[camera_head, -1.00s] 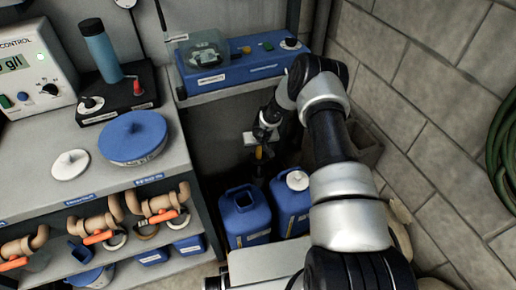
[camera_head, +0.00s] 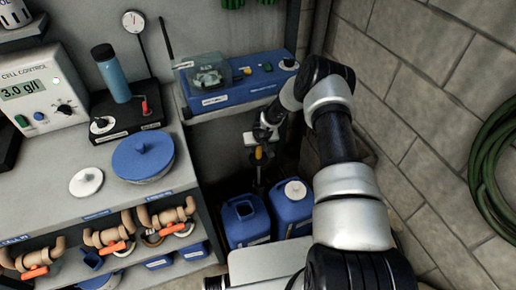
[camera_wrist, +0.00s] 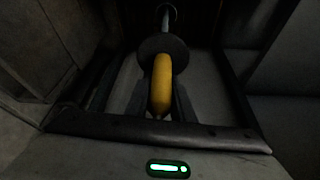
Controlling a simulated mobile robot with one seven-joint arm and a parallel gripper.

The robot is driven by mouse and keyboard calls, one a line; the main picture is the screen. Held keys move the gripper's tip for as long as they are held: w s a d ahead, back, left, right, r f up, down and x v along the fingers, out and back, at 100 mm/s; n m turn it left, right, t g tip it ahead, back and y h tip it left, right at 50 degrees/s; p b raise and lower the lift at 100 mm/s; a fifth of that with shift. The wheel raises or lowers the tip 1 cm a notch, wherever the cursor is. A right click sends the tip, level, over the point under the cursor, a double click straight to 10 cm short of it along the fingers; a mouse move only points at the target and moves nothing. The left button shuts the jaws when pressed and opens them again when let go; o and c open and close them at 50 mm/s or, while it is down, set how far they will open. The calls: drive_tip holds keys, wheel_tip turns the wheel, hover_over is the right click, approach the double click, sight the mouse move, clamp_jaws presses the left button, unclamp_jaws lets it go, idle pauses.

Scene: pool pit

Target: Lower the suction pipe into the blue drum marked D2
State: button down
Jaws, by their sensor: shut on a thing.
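My gripper (camera_head: 258,148) is shut on the yellow grip of the suction pipe (camera_head: 259,154), above and behind the two blue drums. The wrist view shows the yellow grip (camera_wrist: 161,85) between my dark fingers (camera_wrist: 160,105), with a dark round collar and a grey tube beyond it. Below the grip, a dark length of pipe runs down behind the drums; its lower end is hidden. The left blue drum (camera_head: 240,224) has an open square neck. The right blue drum (camera_head: 291,210) has a white round cap. I cannot read which drum is D2.
A shelf with a blue pump unit (camera_head: 234,82) stands behind and above my gripper. At left, a grey bench (camera_head: 60,180) holds a control box (camera_head: 40,92) and a blue lidded tub (camera_head: 143,158). A block wall (camera_head: 410,100) bounds the right, with a green hose (camera_head: 490,160).

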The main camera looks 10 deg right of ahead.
wheel_tip(320, 180, up, 12)
drive_tip(key=p, duration=1.1)
drive_tip(key=shift+a+r, duration=0.1)
drive_tip(key=shift+r, duration=0.1)
